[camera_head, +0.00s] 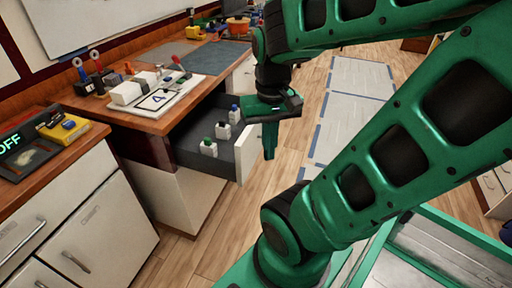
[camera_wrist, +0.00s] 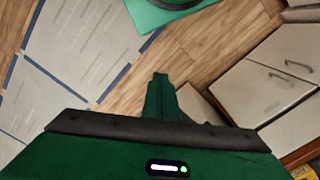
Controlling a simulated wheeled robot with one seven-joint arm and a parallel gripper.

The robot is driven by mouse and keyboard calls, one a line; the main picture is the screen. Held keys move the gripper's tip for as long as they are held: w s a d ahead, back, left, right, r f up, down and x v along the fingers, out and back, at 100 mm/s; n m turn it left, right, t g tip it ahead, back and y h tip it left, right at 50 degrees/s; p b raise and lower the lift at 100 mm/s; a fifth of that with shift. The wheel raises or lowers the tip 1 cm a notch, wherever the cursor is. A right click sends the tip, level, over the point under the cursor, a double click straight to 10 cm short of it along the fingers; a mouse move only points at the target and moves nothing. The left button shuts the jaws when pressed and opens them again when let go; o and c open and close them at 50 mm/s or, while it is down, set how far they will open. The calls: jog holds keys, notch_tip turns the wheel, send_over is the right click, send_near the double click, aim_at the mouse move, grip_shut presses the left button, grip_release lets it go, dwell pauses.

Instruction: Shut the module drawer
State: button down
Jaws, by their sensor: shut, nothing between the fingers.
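The module drawer (camera_head: 190,150) is pulled out from under the wooden bench in the head view. It is dark grey inside with a pale front panel (camera_head: 248,152), and several small modules (camera_head: 222,131) stand in it. My gripper (camera_head: 269,153) is shut and empty. It points down just to the right of the drawer front, on its outer side; I cannot tell whether it touches. In the wrist view my gripper (camera_wrist: 160,80) shows as green shut fingers over the wood floor, with a pale panel edge (camera_wrist: 198,106) beside them that may be the drawer front.
The bench top (camera_head: 150,122) above the drawer holds a white board (camera_head: 157,98) with modules and tools. A nearer counter (camera_head: 60,150) with cabinet doors stands at left. The wood floor (camera_head: 225,215) is open, with pale taped mats (camera_head: 345,100) beyond.

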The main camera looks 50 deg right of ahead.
jog(key=w+d+f+m+t+y, duration=0.1)
jog(key=w+d+f+m, duration=0.35)
jog(key=d+m, duration=0.3)
jog(key=w+d+f+m+t, duration=0.2)
jog(key=w+d+f+m, duration=0.25)
jog(key=d+m, duration=0.35)
jog(key=w+d+f+m+t+y, duration=0.1)
jog(key=w+d+f+m, duration=0.2)
jog(key=d+f+m, duration=0.5)
jog(key=w+a+f+m, duration=0.1)
jog(key=w+a+f, duration=0.4)
jog(key=w, duration=0.2)
jog(key=shift+a+f, duration=0.2)
jog(key=shift+f, duration=0.05)
jog(key=shift+m, duration=0.25)
jog(key=shift+h, duration=0.3)
